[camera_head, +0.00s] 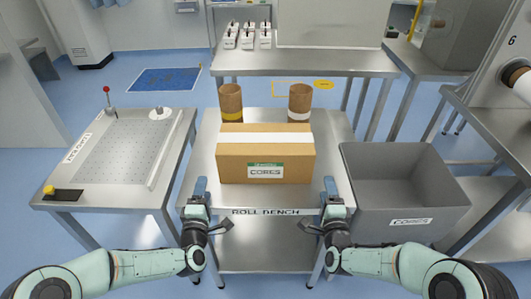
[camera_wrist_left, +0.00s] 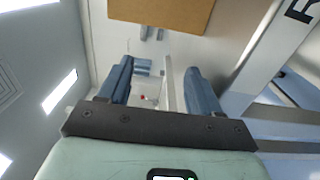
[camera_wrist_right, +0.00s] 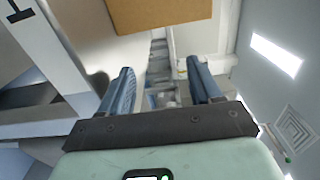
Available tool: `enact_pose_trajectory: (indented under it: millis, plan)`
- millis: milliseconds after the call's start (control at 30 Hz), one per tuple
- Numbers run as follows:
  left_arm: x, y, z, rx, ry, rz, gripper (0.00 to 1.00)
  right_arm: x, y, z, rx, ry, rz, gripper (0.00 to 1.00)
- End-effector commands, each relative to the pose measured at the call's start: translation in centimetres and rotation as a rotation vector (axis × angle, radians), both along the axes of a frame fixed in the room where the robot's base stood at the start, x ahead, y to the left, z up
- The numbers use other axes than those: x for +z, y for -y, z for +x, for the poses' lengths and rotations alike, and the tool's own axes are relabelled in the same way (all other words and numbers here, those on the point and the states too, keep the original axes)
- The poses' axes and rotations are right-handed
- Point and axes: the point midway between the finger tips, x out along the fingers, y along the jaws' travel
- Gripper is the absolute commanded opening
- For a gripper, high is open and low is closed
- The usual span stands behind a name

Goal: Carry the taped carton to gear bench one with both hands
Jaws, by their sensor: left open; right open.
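The taped carton (camera_head: 265,168) is a brown box with a white tape strip along its top and a green-and-white label reading CORES. It sits on the metal table labelled ROLL BENCH (camera_head: 335,150). My left gripper (camera_head: 207,192) is open and empty at the front left of the carton, apart from it. My right gripper (camera_head: 328,192) is open and empty at the front right, also apart. A side of the carton shows at the top of the left wrist view (camera_wrist_left: 165,12) and of the right wrist view (camera_wrist_right: 160,14). I cannot make out a gear bench one label.
Two brown cores, left (camera_head: 230,101) and right (camera_head: 300,102), stand behind the carton. A grey bin (camera_head: 408,215) stands right of the bench, and a perforated-top table (camera_head: 120,150) stands left. A metal table (camera_head: 300,62) with small white devices (camera_head: 247,38) is behind.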

Motion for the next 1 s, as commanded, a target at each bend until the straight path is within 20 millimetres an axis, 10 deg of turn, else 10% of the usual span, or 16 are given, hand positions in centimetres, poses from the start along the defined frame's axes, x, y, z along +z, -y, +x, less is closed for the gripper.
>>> enact_pose_trajectory:
  millis: [600, 1000]
  plan:
    - [0.0, 0.1, 11.0, 0.0, 0.001, 0.0, 0.64, 0.0, 0.0, 11.0, 0.0, 0.0, 0.001, 0.64]
    - [0.0, 1.6, 11.4, -0.001, 0.0, 0.001, 0.64, 0.0, -1.5, 11.4, 0.0, -0.001, 0.001, 0.64]
